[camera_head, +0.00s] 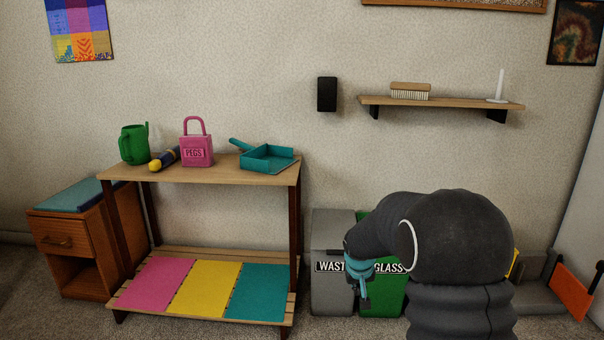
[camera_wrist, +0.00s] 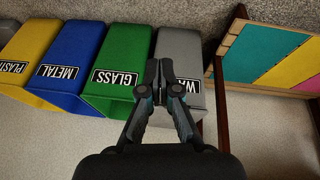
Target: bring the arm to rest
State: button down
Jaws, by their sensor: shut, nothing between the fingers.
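My gripper (camera_wrist: 159,72) is shut and empty in the wrist view, its fingertips together in front of the grey waste bin (camera_wrist: 181,46). In the head view my gripper (camera_head: 364,302) hangs low at the end of my dark arm, in front of the grey bin (camera_head: 332,225) and the green glass bin (camera_head: 383,305). My arm is bent, with its wrist reaching left and down. I cannot tell from these views how far the fingertips are from the bins.
A wall shelf (camera_head: 440,102) is above. Blue metal bin (camera_wrist: 66,72) and yellow bin (camera_wrist: 26,50) stand beside the green one.

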jog(key=s+r+p, duration=0.3)
jog(key=s+r, duration=0.6)
jog(key=s, duration=0.3)
jog(key=s+r+y+p, duration=0.1)
jog(key=s+r+p, duration=0.2)
jog(key=s+r, duration=0.6)
jog(key=s+r+t+p, duration=0.1)
jog(key=s+r+p, duration=0.3)
jog(key=s+r, duration=0.5)
jog(key=s, duration=0.7)
jog(key=shift+s+a, duration=0.15)
jog(key=shift+s, duration=0.05)
